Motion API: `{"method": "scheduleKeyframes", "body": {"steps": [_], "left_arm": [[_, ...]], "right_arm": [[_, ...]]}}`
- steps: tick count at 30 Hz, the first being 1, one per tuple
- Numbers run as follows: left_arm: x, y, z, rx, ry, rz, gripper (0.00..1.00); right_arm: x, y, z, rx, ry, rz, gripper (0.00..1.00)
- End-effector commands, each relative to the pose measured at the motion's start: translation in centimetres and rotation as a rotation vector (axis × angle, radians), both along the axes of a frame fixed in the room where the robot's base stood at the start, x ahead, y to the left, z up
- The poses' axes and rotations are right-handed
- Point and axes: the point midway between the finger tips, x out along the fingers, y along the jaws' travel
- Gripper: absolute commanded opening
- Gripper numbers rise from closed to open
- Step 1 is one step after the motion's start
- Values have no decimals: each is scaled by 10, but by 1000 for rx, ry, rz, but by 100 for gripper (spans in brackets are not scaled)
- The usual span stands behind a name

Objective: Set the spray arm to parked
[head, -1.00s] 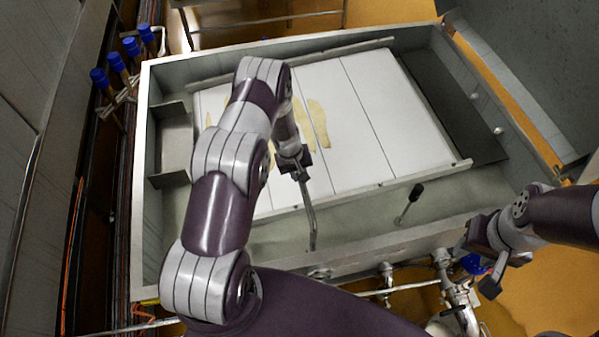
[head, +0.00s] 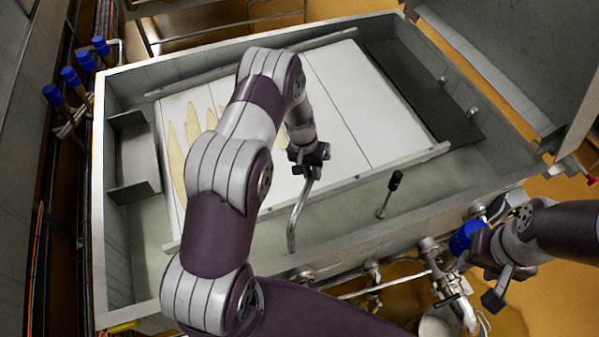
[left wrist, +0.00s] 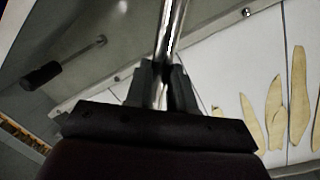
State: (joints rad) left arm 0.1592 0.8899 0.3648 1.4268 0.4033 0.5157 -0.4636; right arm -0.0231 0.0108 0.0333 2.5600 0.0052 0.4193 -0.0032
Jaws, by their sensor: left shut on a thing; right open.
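A bent metal tube (head: 296,218), which looks like the spray arm, rises from the near wall of the steel vat (head: 120,255) and leans to the right. My left gripper (head: 308,165) is shut on its upper part, over the white panels. In the left wrist view the bright tube (left wrist: 172,35) runs between the two dark fingers (left wrist: 162,85). The tube's far end is hidden by the gripper in the head view. My right gripper (head: 493,285) is open and empty, outside the vat at the lower right.
A black-handled lever (head: 390,195) stands to the right of the tube; it also shows in the left wrist view (left wrist: 62,68). Pale yellow strips (head: 193,125) lie on the white panels (head: 335,90). Pipes and a blue valve part (head: 467,238) are near my right gripper.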

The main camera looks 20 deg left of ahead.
Motion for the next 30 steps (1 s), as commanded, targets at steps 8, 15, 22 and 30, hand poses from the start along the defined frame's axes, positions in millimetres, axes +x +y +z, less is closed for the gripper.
{"method": "scheduleKeyframes", "body": {"steps": [8,15,22,30], "left_arm": [[-3,-44,-2,-2,3,-265,0],[-14,-79,-1,-3,3,-487,0],[-28,-104,1,-4,4,-665,0],[-41,-122,1,-4,3,-801,0]], "right_arm": [[0,0,-23,0,0,0,43],[0,0,-34,0,0,0,43],[0,0,-39,0,0,0,43],[0,0,-42,0,0,0,43]]}}
